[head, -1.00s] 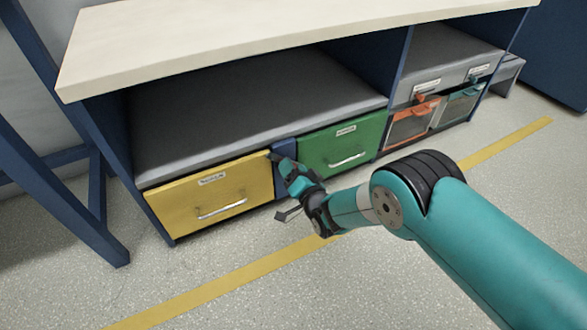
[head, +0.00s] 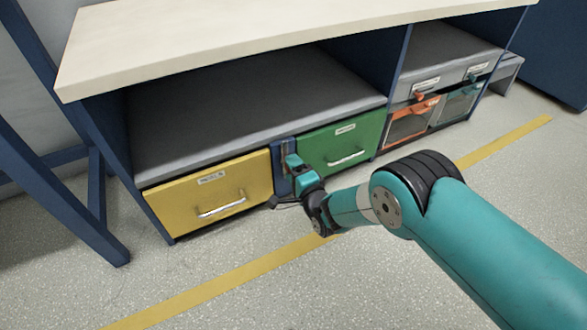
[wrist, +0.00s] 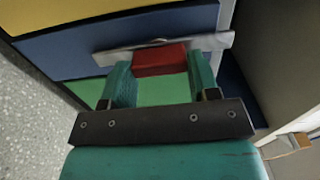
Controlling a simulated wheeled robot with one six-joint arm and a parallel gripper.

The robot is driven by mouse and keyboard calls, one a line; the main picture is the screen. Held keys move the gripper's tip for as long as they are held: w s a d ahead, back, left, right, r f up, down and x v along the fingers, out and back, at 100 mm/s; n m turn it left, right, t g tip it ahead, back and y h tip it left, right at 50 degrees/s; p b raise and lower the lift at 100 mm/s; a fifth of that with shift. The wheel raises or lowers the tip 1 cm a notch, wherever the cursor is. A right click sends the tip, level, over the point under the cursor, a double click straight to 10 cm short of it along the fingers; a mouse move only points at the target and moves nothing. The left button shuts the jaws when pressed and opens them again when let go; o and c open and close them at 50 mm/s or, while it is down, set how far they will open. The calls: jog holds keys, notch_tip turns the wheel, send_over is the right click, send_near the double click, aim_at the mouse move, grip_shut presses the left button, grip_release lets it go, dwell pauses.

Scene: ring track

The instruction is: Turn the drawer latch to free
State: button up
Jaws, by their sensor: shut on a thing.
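The latch shows in the wrist view as a pale grey bar (wrist: 220,41) with a red grip (wrist: 160,60). The bar lies along the blue post (wrist: 75,57) between the yellow drawer (head: 212,195) and the green drawer (head: 342,145), near the green side. Its long axis runs roughly up and down the post. My gripper (wrist: 159,66) is shut on the red grip, one teal finger on each side. In the head view my gripper (head: 290,163) is at the post and mostly hides the latch. Both drawers look closed.
A grey shelf (head: 240,100) lies above the drawers, under a pale worktop (head: 260,35). Orange (head: 408,122) and teal (head: 458,105) bins stand at the right. A blue frame leg (head: 60,195) is at the left. The floor in front, with a yellow line (head: 235,277), is clear.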

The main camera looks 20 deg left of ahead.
jog(key=shift+f+m, duration=0.1)
jog(key=shift+m, duration=0.2)
jog(key=o, duration=1.3)
jog(key=shift+s+d, duration=0.1)
jog(key=shift+p+v, duration=8.6)
jog(key=shift+p, duration=0.3)
